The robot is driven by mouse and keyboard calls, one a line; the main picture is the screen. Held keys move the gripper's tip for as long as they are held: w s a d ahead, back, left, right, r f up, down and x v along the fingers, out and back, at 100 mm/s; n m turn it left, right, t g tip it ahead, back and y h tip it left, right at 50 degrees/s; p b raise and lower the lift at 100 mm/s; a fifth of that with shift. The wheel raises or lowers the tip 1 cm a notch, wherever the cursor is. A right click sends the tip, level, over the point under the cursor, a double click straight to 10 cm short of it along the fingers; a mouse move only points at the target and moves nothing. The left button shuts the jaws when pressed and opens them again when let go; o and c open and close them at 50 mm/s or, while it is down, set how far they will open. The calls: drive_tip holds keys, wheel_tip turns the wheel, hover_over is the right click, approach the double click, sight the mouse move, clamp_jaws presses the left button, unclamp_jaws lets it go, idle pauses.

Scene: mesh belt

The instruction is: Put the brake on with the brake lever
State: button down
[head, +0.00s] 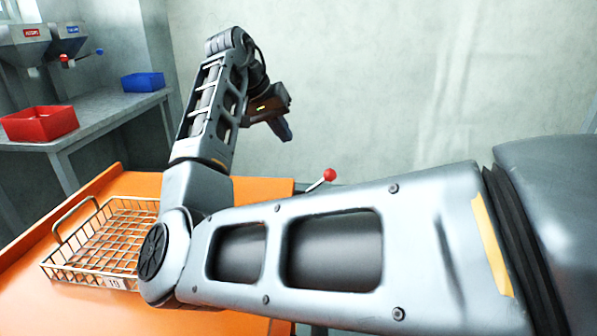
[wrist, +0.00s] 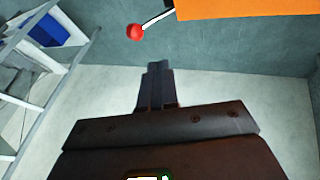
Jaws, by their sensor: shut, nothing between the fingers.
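The brake lever (head: 319,184) is a thin metal rod with a red ball knob (head: 329,174). In the head view it rises up and to the right behind my arm, beside the orange surface; its lower end is hidden. In the wrist view the red knob (wrist: 135,31) is at the top, with the rod running up and right toward an orange panel. My gripper (head: 287,134) is above and to the left of the knob in the head view. In the wrist view my gripper (wrist: 158,66) is shut and empty, its fingertips apart from the knob.
A wire basket (head: 67,270) sits on the orange surface (head: 40,310) at left. A grey table (head: 110,105) behind holds a red bin (head: 40,124) and a blue bin (head: 143,82). Two hoppers (head: 25,45) stand at back left. The wall behind my gripper is bare.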

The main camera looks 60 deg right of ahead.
drive_tip(key=shift+a, duration=0.1)
drive_tip(key=b, duration=0.1)
hover_over(316, 186)
wheel_tip(316, 186, down, 10)
drive_tip(key=shift+a, duration=0.2)
drive_tip(key=shift+d, duration=0.2)
idle(0.5)
